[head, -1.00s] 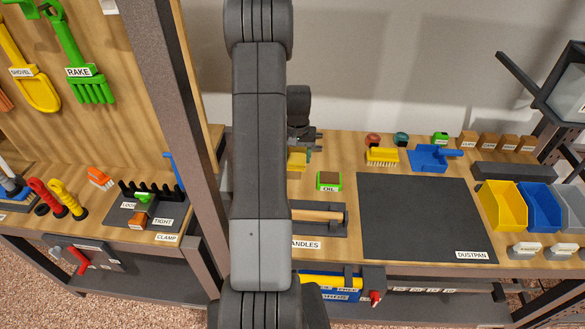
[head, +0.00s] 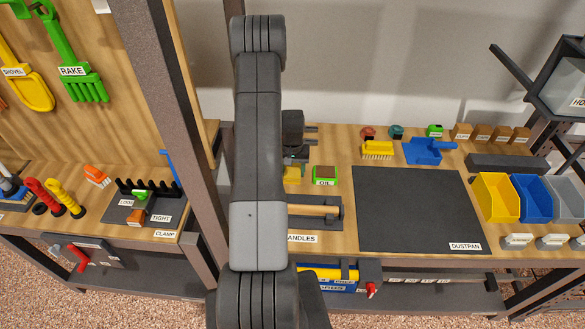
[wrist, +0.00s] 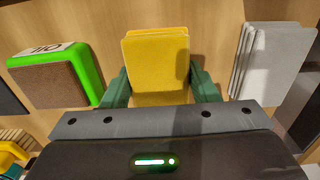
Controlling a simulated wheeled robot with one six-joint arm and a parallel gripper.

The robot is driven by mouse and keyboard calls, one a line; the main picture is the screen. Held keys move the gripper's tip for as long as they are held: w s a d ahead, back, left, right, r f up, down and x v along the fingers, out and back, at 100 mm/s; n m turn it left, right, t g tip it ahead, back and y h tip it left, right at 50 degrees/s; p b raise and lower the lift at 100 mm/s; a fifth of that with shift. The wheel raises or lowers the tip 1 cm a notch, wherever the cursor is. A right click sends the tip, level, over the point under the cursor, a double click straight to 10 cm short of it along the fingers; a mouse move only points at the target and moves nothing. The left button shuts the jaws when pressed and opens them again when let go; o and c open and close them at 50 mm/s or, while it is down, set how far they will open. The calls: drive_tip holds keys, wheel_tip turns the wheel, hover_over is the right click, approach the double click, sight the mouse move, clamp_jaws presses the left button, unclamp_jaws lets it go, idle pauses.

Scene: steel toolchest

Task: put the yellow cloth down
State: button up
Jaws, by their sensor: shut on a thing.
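The yellow cloth (wrist: 158,62) is a folded pad between the two green fingers of my gripper (wrist: 160,88) in the wrist view. The fingers are shut on its sides. The wood bench surface shows close behind it; I cannot tell whether the cloth touches it. In the head view only a small part of the yellow cloth (head: 293,174) shows beside my arm, which hides most of the gripper.
A green-rimmed box labelled OIL (wrist: 62,75) is close on the left in the wrist view. A grey folded stack (wrist: 268,62) is close on the right. In the head view a dark mat labelled DUSTPAN (head: 415,210) lies to the right.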

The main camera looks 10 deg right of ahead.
sight(293, 169)
drive_tip(key=shift+f+b, duration=0.2)
drive_tip(key=shift+b, duration=0.1)
drive_tip(key=o, duration=0.9)
drive_tip(key=shift+r, duration=0.1)
drive_tip(key=shift+r, duration=0.1)
wheel_tip(293, 169, up, 12)
drive_tip(key=shift+r+b, duration=0.1)
drive_tip(key=shift+b, duration=0.75)
